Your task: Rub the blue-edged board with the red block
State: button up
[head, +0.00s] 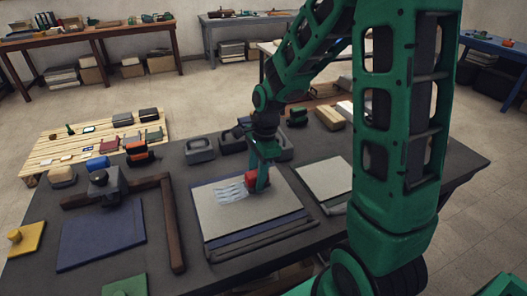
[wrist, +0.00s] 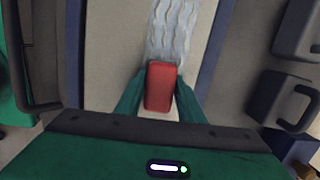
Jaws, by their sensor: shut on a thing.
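The blue-edged board (head: 275,212) lies on the dark table, a pale grey panel with a blue border; its pale surface also shows in the wrist view (wrist: 112,60). My gripper (head: 262,180) is over the board, right of its middle. In the wrist view my gripper (wrist: 160,95) is shut on the red block (wrist: 161,85), one finger on each side. The red block (head: 252,179) is at the board's surface; whether it touches is hard to tell. A whitish wavy patch (head: 230,191) lies on the board beside the block.
A second pale board (head: 325,178) lies to the right. A dark wooden angle piece (head: 172,225) and a blue mat (head: 100,232) are on the left. Grey handled blocks (head: 200,149) stand behind the board. A yellow piece (head: 25,240) is at the left edge.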

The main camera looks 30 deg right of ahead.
jog(key=shift+s+d, duration=0.1)
jog(key=shift+d, duration=0.75)
jog(key=shift+d+f, duration=0.2)
jog(key=shift+d, duration=0.2)
jog(key=shift+d+r, duration=0.1)
jog(key=shift+d, duration=0.2)
notch_tip(320, 180, up, 3)
jog(key=shift+d+r, duration=0.1)
jog(key=shift+s+r, duration=0.1)
jog(key=shift+r, duration=2.6)
jog(key=shift+f, duration=0.1)
